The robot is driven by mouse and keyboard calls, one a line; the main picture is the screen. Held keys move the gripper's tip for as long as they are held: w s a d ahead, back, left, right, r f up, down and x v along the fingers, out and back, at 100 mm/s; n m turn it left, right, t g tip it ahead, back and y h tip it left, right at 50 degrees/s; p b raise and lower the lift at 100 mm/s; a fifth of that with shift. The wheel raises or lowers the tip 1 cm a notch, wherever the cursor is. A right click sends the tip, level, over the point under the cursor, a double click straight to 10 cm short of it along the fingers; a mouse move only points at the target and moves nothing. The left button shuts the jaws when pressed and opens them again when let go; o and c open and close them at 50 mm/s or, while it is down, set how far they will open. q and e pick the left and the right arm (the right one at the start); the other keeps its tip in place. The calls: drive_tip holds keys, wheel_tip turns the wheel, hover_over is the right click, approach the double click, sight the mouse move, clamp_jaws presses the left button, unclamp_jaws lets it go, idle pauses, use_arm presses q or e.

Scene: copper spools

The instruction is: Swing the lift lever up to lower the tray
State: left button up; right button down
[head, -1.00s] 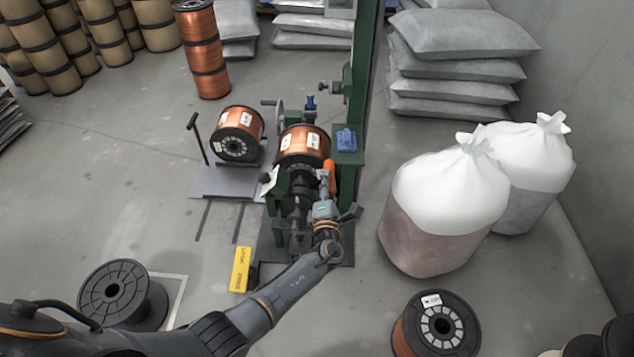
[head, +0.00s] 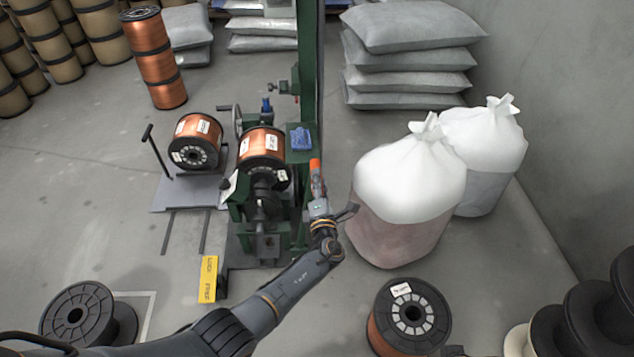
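An orange-gripped lever (head: 316,178) stands at the right side of a green machine (head: 299,110). My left gripper (head: 319,207) is at the lower end of the orange grip, in line with it. Its fingertips are mostly hidden, so I cannot tell how far they are closed. A copper spool (head: 262,143) sits in the machine beside the lever. The tray under it is largely hidden by the spool and frame.
A second copper spool (head: 195,141) rests on a low grey plate (head: 182,193) with a black T-handle (head: 157,152). A yellow sign block (head: 209,279) stands in front. White-topped bulk bags (head: 408,190) stand close right of my gripper. Floor spools (head: 410,318) lie nearer.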

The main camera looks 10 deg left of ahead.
use_arm(q)
drive_tip(key=o, duration=0.3)
drive_tip(key=shift+d+f, duration=0.1)
drive_tip(key=shift+d, duration=0.3)
drive_tip(key=shift+a, duration=0.2)
drive_tip(key=v, duration=1.2)
drive_tip(key=shift+d, duration=0.1)
